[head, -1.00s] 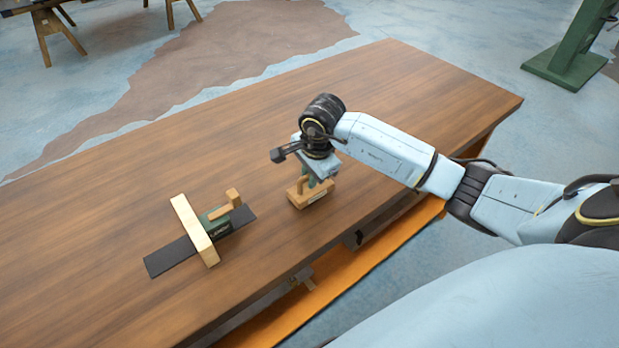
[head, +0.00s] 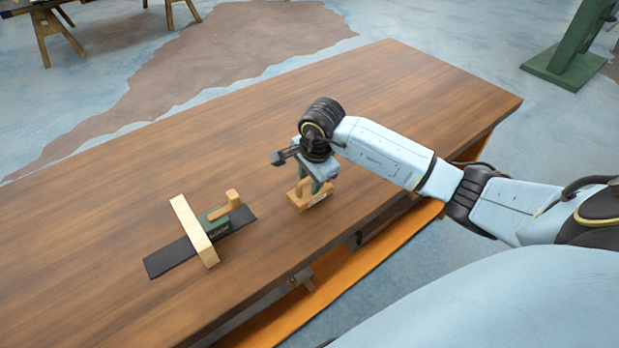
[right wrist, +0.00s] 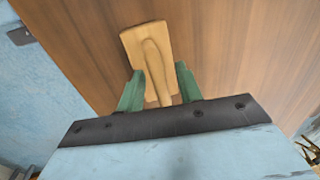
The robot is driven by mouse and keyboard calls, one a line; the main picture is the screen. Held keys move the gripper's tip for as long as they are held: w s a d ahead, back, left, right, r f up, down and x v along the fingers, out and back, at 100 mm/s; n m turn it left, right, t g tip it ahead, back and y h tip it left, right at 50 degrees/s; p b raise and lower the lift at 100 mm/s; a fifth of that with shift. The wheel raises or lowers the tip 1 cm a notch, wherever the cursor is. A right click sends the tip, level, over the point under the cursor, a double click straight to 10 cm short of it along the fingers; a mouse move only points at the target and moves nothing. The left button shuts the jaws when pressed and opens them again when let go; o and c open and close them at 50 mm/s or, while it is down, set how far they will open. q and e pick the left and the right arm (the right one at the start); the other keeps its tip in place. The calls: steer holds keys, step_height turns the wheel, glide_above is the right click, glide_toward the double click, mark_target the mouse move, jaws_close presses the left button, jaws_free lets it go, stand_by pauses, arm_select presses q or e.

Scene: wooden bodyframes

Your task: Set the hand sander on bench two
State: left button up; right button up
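The hand sander, a pale wooden block (head: 298,203) with a wooden handle, rests on the brown wooden bench (head: 420,90). My right gripper (head: 316,188) is over it, pointing down, with its green fingers apart on either side of the handle. In the right wrist view, the sander (right wrist: 147,48) has its handle between the two fingertips (right wrist: 160,82), and the fingers look clear of it. The frames do not show which bench number this is. My left gripper is in neither view.
The bench's far right is clear. A green stand (head: 570,55) is on the floor beyond.

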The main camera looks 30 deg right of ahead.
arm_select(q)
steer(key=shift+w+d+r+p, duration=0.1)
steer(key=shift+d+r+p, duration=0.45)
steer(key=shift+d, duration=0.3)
arm_select(e)
step_height(320, 180, up, 12)
steer(key=s, duration=0.2)
steer(key=shift+s, duration=0.2)
steer(key=shift+d+f, duration=0.1)
